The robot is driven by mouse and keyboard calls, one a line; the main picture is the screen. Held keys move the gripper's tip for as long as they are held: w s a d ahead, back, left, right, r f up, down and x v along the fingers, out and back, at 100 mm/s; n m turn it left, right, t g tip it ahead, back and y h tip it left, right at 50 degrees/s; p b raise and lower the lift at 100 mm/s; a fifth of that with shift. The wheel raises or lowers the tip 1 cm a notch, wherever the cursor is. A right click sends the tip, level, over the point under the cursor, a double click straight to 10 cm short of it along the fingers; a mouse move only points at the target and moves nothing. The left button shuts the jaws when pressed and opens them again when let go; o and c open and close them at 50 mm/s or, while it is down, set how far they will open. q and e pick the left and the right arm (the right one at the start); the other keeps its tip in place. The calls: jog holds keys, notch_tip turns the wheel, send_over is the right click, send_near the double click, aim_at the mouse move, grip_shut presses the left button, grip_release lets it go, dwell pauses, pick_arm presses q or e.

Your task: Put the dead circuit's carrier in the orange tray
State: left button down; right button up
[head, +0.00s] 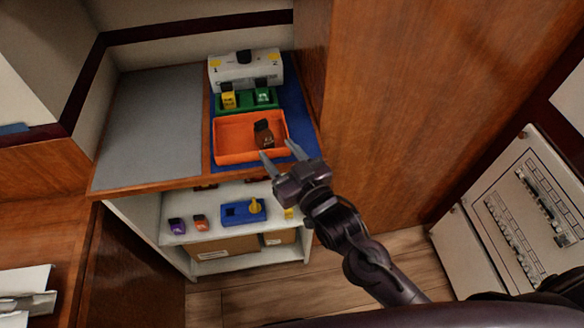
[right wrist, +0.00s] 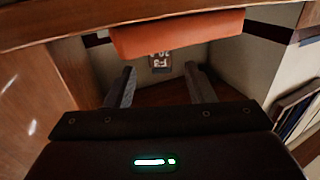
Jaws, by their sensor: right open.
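The orange tray (head: 228,152) sits on the blue mat at the front of the counter. A brown carrier with a dark top (head: 264,136) is inside it, toward the right. Behind the tray a green base (head: 246,103) holds a yellow carrier (head: 229,100) and a green carrier (head: 263,96). A white unit (head: 245,72) with a black knob, marked 1 and 2, stands behind them. My right gripper (head: 277,149) is open and empty at the tray's front right edge. In the right wrist view the tray (right wrist: 180,34) shows beyond the fingers. My left gripper is out of view.
A white shelf below holds a purple carrier (head: 177,226), an orange carrier (head: 201,223) and a blue block with a yellow knob (head: 243,212). The grey mat (head: 150,120) is bare. A wooden wall (head: 400,110) rises right of the counter.

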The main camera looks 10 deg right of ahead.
jog(key=v, duration=0.4)
jog(key=shift+s+d, duration=0.2)
jog(key=shift+s, duration=0.15)
jog(key=shift+f, duration=0.1)
